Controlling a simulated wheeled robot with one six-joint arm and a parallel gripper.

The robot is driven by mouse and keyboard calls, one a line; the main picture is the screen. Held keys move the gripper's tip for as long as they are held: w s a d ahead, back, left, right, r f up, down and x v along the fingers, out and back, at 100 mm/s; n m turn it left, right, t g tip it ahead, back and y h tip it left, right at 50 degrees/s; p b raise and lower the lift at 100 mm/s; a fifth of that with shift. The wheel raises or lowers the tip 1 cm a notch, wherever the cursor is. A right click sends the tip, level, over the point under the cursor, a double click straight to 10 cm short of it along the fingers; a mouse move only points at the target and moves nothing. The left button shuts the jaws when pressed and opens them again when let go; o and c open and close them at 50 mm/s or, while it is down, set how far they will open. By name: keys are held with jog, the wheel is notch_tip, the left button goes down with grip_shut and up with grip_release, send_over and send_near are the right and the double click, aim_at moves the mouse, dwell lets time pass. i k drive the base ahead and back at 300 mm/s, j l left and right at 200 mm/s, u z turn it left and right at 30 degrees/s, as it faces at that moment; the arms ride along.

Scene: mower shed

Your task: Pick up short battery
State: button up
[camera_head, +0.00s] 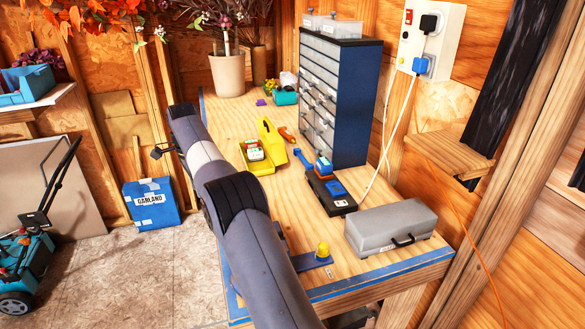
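A yellow open case (270,140) on the workbench holds small white blocks with red and green tops (253,149), which look like batteries. A blue block with an orange band (323,166) sits at the far end of a black charger-like device (331,192). I cannot tell which of these is the short battery. My arm rises from the bottom of the view across the bench's left edge. A small dark part (163,150) beside its far end may belong to my gripper. The fingers are not clear, and nothing held shows.
The workbench (225,120) carries a blue drawer cabinet (345,105), a grey case (390,229), a blue plate with a yellow knob (321,250) and a plant pot (227,74). A white cable hangs from the wall socket (424,64). A blue box (152,203) and mower (25,262) stand on the floor.

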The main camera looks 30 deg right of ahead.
aim_at(324, 166)
jog(key=j+u, duration=0.4)
jog(key=i+j+u, duration=0.1)
jog(key=j+u, duration=0.3)
jog(key=i+j+z, duration=0.15)
jog(key=i+j, duration=0.95)
jog(key=i+z, duration=0.65)
jog(key=z, duration=0.2)
jog(key=i+j+z, duration=0.1)
jog(key=i+z, duration=0.3)
jog(key=i+j+z, duration=0.15)
jog(key=z, duration=0.3)
jog(key=i+z, duration=0.25)
jog(key=z, duration=0.2)
jog(key=i+j+z, duration=0.1)
jog(key=i+z, duration=0.15)
jog(key=z, duration=0.25)
jog(key=i+j+z, duration=0.2)
jog(key=z, duration=0.25)
jog(key=i+j+z, duration=0.2)
jog(key=z, duration=0.25)
jog(key=i+j+z, duration=0.55)
jog(key=k+l, duration=0.05)
jog(key=k, duration=0.05)
